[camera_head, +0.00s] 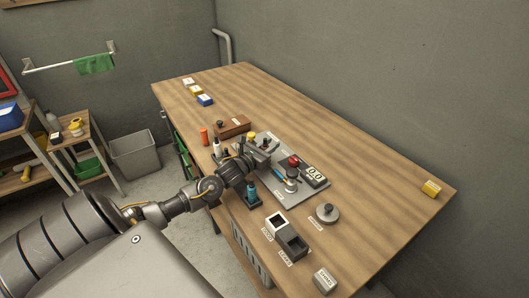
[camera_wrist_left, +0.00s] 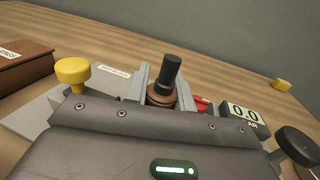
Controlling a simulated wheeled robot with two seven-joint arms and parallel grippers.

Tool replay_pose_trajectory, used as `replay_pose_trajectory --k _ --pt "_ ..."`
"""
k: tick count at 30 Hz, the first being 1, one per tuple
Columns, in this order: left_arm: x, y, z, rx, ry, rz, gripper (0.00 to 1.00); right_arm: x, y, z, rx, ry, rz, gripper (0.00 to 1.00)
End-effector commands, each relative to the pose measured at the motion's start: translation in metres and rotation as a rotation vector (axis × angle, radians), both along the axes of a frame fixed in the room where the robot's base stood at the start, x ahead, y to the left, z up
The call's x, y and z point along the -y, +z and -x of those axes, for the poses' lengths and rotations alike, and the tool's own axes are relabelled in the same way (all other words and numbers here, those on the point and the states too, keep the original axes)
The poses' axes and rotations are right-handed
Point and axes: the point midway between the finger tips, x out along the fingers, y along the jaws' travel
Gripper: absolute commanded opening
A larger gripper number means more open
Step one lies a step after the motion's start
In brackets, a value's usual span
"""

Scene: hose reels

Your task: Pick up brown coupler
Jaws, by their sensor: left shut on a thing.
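The brown coupler (camera_wrist_left: 158,98) shows in the left wrist view as a brown ringed body with a black cylinder rising from its top, tilted slightly in the picture. My left gripper (camera_wrist_left: 166,88) is shut on it, one grey finger on each side. The coupler's lower part is hidden behind the gripper body. In the head view my left gripper (camera_head: 265,144) is over the back left part of the grey plate (camera_head: 309,187). I cannot make out the coupler clearly there. My right gripper is in neither view.
The plate carries a red knob (camera_head: 294,160) and a 0.0 meter (camera_head: 314,175). A yellow knob (camera_wrist_left: 73,71) stands left of the gripper. A brown box (camera_head: 234,126) lies behind. Dark bins (camera_head: 292,245) and a round grey weight (camera_head: 327,213) sit in front. The table's right side is mostly clear.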

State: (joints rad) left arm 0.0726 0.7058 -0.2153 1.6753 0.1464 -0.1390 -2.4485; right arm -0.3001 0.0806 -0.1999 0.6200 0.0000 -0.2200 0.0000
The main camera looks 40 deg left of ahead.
Motion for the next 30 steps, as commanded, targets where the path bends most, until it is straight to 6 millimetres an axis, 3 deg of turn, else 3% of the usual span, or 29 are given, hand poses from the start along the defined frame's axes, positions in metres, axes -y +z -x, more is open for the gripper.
replay_pose_trajectory --k 11,17,25,30 --pt "0.0 0.005 0.0 0.002 0.0 -0.001 0.0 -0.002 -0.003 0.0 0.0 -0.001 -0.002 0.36" --pt "0.0 0.026 0.0 0.004 -0.002 -0.005 0.0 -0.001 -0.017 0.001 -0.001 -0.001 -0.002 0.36" --pt "-0.035 0.086 0.036 -0.001 -0.002 -0.014 0.0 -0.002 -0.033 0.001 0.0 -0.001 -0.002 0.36" --pt "-0.061 0.102 0.063 -0.007 -0.001 -0.007 0.0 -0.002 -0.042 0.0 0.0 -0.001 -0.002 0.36"
